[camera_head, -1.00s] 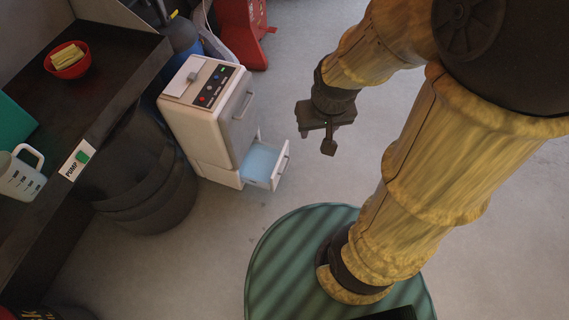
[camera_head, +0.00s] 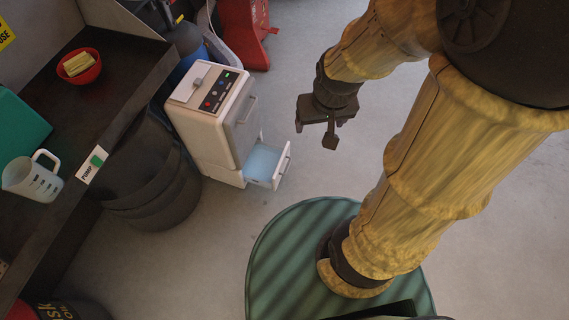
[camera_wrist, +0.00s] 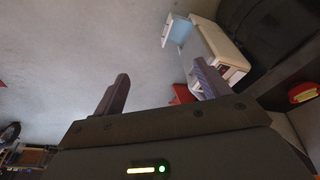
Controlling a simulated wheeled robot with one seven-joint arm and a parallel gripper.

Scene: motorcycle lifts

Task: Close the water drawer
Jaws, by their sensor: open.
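The water drawer (camera_head: 267,165) is the low drawer of a white machine (camera_head: 213,120) on the floor. It is pulled out to the right, with a pale blue inside and a handle on its front. My gripper (camera_head: 314,138) is open and empty, in the air to the right of the drawer and apart from it. In the wrist view the drawer (camera_wrist: 180,30) shows near the top, beyond the two spread fingers of my gripper (camera_wrist: 160,88).
A dark bin (camera_head: 150,180) stands left of the machine. A dark bench (camera_head: 100,110) at the left holds a red bowl (camera_head: 80,66) and a measuring jug (camera_head: 33,177). A red stand (camera_head: 243,35) is behind. The floor (camera_head: 290,90) between my arm and the machine is clear.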

